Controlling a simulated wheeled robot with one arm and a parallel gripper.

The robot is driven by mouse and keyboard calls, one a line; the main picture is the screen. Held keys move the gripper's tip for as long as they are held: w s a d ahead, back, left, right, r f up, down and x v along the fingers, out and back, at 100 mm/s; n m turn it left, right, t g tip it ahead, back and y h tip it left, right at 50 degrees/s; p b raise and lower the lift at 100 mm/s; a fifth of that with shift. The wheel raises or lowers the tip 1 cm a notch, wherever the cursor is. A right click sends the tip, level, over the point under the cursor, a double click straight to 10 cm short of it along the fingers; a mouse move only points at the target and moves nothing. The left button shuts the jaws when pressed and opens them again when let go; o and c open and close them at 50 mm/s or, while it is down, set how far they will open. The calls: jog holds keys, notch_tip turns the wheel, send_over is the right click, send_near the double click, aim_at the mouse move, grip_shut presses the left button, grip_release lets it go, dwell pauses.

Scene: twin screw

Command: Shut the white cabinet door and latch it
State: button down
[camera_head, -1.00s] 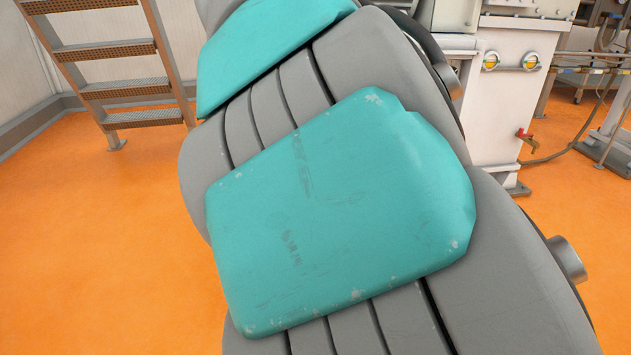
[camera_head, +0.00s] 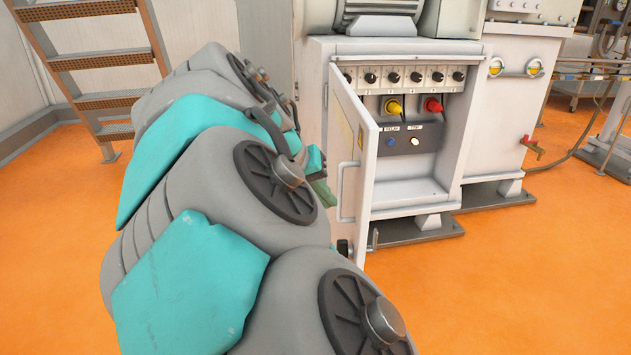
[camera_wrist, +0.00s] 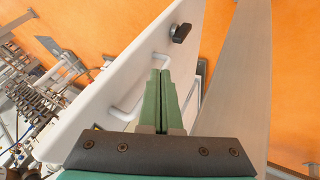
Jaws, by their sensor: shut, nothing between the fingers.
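The white cabinet (camera_head: 410,200) stands at the centre right in the head view, its front open. Its white door (camera_head: 370,160) stands swung out on the left side. The door carries a pale bar handle (camera_head: 341,192) and a black latch knob (camera_head: 345,247) low down. In the wrist view the door (camera_wrist: 110,75), handle (camera_wrist: 128,105) and black knob (camera_wrist: 180,33) show beyond my fingers. My gripper (camera_wrist: 160,74) has its green fingers together and empty, close to the handle; contact cannot be told. In the head view my gripper (camera_head: 323,190) is partly hidden by my arm.
Inside the cabinet are a row of black knobs (camera_head: 415,77), a yellow switch (camera_head: 394,106) and a red switch (camera_head: 433,104). Metal stairs (camera_head: 95,65) stand at the far left. Orange floor (camera_head: 520,270) is clear at the front right.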

aim_at(359, 209)
jog(key=shift+w+d+f, duration=0.15)
jog(key=shift+w+d, duration=0.1)
jog(key=shift+d, duration=0.8)
jog(key=shift+w+d+f, duration=0.1)
jog(key=shift+w+d, duration=0.1)
jog(key=shift+d, duration=0.85)
